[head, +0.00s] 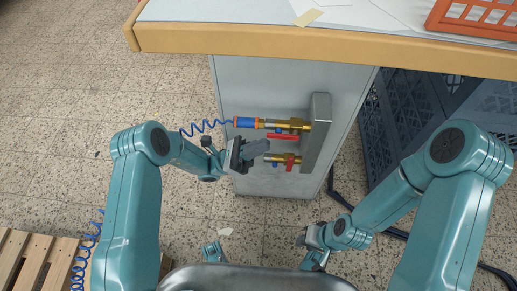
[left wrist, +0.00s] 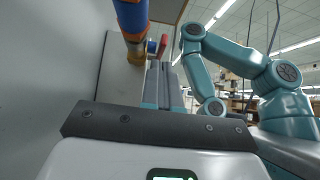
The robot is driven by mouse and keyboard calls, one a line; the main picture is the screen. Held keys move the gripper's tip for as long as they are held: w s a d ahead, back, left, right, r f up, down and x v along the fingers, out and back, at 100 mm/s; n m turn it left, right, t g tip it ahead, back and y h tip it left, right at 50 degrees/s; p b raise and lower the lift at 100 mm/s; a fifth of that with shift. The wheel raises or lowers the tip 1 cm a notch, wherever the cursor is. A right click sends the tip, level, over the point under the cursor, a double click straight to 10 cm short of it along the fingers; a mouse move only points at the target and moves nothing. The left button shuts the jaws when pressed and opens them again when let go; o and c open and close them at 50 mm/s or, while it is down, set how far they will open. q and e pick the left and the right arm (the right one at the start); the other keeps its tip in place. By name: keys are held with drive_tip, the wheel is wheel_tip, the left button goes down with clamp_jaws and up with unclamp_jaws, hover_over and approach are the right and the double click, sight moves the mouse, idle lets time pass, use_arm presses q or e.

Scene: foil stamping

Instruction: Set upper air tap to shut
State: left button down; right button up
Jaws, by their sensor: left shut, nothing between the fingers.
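The upper air tap (head: 294,124) is brass and sits on a grey upright manifold (head: 318,135) on the cabinet's side. Its red lever (head: 283,136) lies along the pipe line in the head view. The lower tap (head: 275,158) is below, with its red lever (head: 290,162) turned across its pipe. My left gripper (head: 262,147) is shut and empty, just left of the levers, apparently apart from them. In the left wrist view its closed fingers (left wrist: 163,85) point toward a red lever (left wrist: 163,44). My right gripper (head: 309,238) is low, far from the taps; its jaws are unclear.
A blue and orange hose coupling (head: 247,122) with a coiled blue hose (head: 205,127) joins the upper tap, close above my left gripper. The table edge (head: 330,42) overhangs the grey cabinet (head: 240,85). Dark crates (head: 400,120) stand at right.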

use_arm(q)
drive_tip(key=shift+r+p, duration=0.3)
drive_tip(key=shift+r, duration=0.5)
use_arm(e)
drive_tip(key=shift+s+a+r, duration=0.4)
drive_tip(key=shift+a+r, duration=0.05)
drive_tip(key=shift+r, duration=0.05)
use_arm(q)
drive_tip(key=shift+r, duration=0.1)
